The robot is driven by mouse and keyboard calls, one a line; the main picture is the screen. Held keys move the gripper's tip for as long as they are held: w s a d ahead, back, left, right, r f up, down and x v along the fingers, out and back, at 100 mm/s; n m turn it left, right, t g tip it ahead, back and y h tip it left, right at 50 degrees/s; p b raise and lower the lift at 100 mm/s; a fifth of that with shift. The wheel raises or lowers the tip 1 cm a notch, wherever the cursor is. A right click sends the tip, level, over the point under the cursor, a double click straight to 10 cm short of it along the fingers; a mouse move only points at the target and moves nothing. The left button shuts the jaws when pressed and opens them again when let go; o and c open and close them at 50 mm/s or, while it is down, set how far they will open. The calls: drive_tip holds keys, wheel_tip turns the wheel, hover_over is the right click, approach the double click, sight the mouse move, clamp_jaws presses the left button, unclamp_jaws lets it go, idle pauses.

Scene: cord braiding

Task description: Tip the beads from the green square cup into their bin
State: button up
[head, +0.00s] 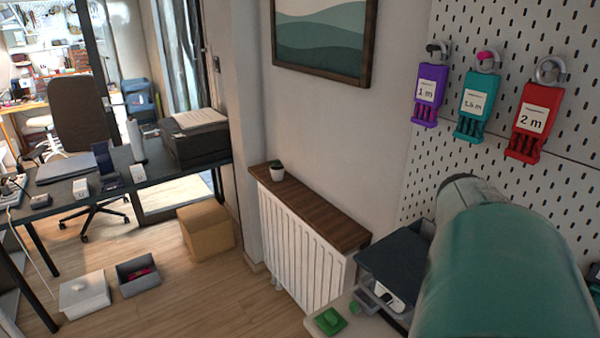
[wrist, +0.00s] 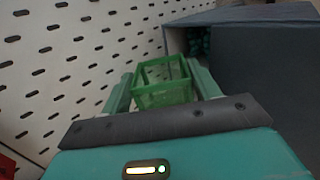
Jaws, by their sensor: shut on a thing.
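In the wrist view, the green square cup (wrist: 163,92) is between the two pale green fingers of my gripper (wrist: 162,80). The gripper is shut on it. The cup's square rim shows, and its walls look see-through; I cannot make out beads inside. A dark grey box (wrist: 265,65) stands just beyond and to the right of the cup, with teal pieces (wrist: 198,42) in its shaded opening; I cannot tell whether it is the beads' bin. In the head view, my teal arm hides the gripper and cup.
The white pegboard (wrist: 60,75) is close on the left in the wrist view. In the head view, a green square lid-like piece (head: 330,321) lies on the worktop's near corner, by a dark-topped unit (head: 395,253). Purple, teal and red tagged holders (head: 534,122) hang above.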

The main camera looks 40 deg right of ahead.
drive_tip(key=shift+w+a, duration=0.1)
drive_tip(key=shift+a, duration=0.15)
drive_tip(key=shift+w+d+r+n+g, duration=0.1)
drive_tip(key=shift+d+r+n+g, duration=0.15)
drive_tip(key=shift+n+g, duration=0.4)
drive_tip(key=shift+w+r+n+g, duration=0.15)
drive_tip(key=shift+r+n+g, duration=0.1)
drive_tip(key=shift+g, duration=0.35)
drive_tip(key=shift+w+r+n+g, duration=0.1)
drive_tip(key=shift+r+g, duration=0.15)
drive_tip(key=shift+g, duration=0.3)
drive_tip(key=n+g, duration=0.1)
drive_tip(key=r+n+g, duration=0.1)
drive_tip(key=g, duration=0.1)
drive_tip(key=shift+w+r, duration=0.1)
drive_tip(key=shift+w, duration=0.15)
drive_tip(key=shift+r+n+g+h, duration=0.4)
drive_tip(key=shift+n+g+h, duration=0.15)
drive_tip(key=shift+g, duration=0.45)
